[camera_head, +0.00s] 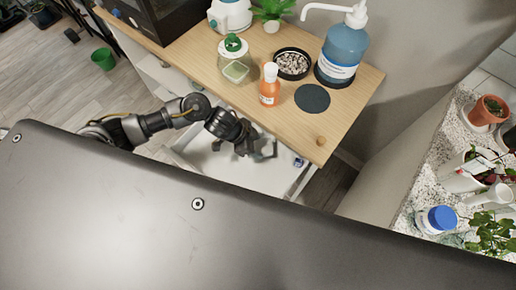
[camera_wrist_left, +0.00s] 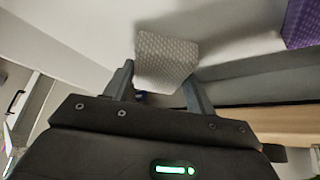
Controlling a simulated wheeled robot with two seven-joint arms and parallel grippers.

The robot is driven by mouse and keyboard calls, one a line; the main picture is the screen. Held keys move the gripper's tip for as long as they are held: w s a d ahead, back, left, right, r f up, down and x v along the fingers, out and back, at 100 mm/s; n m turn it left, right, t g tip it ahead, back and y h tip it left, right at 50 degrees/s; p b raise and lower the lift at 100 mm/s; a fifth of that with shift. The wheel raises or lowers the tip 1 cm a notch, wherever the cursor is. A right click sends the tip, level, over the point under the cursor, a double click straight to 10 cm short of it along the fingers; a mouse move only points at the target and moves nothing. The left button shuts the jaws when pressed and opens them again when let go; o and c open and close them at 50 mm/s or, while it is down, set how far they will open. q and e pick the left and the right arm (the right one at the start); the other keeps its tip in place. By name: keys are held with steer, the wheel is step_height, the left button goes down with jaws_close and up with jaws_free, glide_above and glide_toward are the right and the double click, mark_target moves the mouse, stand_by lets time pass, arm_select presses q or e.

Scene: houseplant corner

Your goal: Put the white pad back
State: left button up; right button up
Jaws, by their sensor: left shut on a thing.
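The white pad (camera_wrist_left: 165,60) has a quilted, textured face and stands between the fingers of my left gripper in the left wrist view. My left gripper (camera_wrist_left: 158,92) is shut on its lower part. In the head view my left gripper (camera_head: 260,150) is over the open white drawer (camera_head: 205,160) below the wooden top. There the pad is too small and too much covered by the gripper to make out clearly. My right gripper is in neither view.
The wooden top (camera_head: 345,95) carries an orange bottle (camera_head: 269,88), a glass jar (camera_head: 234,68), a bowl of pebbles (camera_head: 292,64), a dark round mat (camera_head: 312,98) and a blue pump bottle (camera_head: 341,50).

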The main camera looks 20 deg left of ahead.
mark_target(257, 148)
arm_select(q)
steer(key=shift+w+d+f, duration=0.1)
steer(key=shift+d+f, duration=0.1)
steer(key=shift+f, duration=0.05)
step_height(257, 148, down, 3)
steer(key=shift+w+f, duration=0.1)
steer(key=o, duration=0.9)
steer(key=shift+a+r, duration=0.1)
steer(key=shift+r, duration=0.15)
steer(key=p+v, duration=0.2)
steer(key=v, duration=0.9)
steer(key=shift+a+r, duration=0.1)
steer(key=shift+r, duration=0.15)
